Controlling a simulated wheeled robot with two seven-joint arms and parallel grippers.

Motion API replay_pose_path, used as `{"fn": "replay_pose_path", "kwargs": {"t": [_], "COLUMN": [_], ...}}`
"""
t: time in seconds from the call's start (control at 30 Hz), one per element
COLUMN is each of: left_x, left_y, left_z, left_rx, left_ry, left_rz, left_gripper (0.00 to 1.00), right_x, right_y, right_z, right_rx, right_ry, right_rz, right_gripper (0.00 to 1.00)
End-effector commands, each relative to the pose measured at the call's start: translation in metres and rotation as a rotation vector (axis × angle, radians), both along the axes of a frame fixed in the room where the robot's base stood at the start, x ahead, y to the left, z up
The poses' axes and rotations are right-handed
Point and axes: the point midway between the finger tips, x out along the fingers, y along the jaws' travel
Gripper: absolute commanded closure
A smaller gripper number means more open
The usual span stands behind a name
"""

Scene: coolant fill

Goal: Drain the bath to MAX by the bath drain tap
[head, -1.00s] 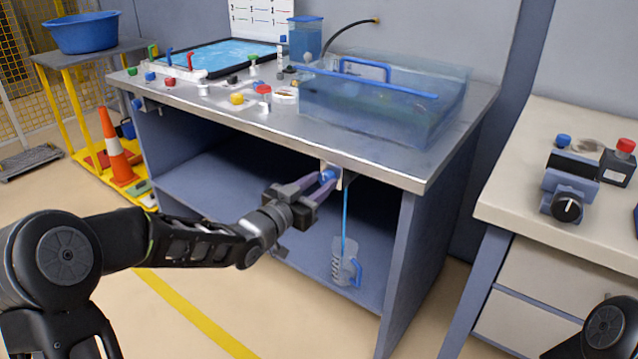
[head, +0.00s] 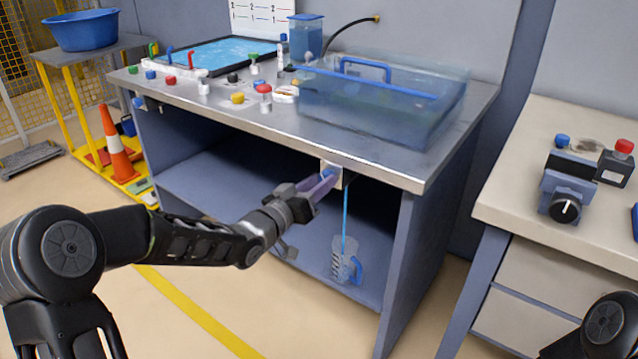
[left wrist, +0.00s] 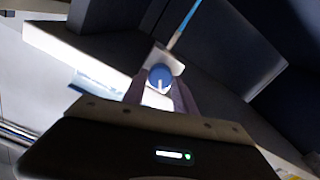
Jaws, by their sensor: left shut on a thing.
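The bath (head: 375,108) is a clear tank with a blue handle on the steel bench top. The bath drain tap (head: 329,174) is a blue knob on a pale plate under the bench's front edge. My left gripper (head: 324,184) is at the tap with its fingers closed around the knob. The blue knob (left wrist: 159,77) also shows between the fingers in the left wrist view. A thin blue stream (head: 344,218) runs down below the tap to a clear jug (head: 345,262) with a blue handle on the lower shelf. The MAX mark cannot be made out. My right gripper is out of view.
A blue container (head: 305,40), a screen (head: 215,57) and several coloured knobs stand on the bench (head: 410,176). A second bench (head: 520,215) is at the right.

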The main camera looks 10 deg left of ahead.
Motion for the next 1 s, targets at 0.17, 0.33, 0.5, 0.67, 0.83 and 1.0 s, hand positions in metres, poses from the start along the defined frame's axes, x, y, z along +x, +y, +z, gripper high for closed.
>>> {"fn": "replay_pose_path", "kwargs": {"t": [0.17, 0.33, 0.5, 0.67, 0.83, 1.0], "left_x": [0.000, 0.000, 0.000, -0.003, -0.019, -0.046], "left_y": [0.000, 0.000, 0.000, 0.001, 0.008, 0.019], "left_z": [-0.001, 0.000, 0.000, 0.000, 0.000, 0.001], "left_rx": [0.000, 0.001, 0.001, 0.002, 0.003, 0.003], "left_ry": [0.001, 0.001, 0.000, 0.000, 0.002, 0.000], "left_rz": [0.001, 0.000, 0.000, 0.001, 0.001, 0.002], "left_gripper": [0.59, 0.45, 0.44, 0.44, 0.44, 0.44], "right_x": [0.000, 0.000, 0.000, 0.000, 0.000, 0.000], "right_y": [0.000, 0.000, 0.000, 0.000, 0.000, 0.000], "right_z": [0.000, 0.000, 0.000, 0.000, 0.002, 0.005], "right_rx": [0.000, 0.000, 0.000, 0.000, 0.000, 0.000], "right_ry": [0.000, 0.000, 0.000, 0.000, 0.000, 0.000], "right_rz": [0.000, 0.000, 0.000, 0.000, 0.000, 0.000], "right_gripper": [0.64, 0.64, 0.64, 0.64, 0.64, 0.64]}}
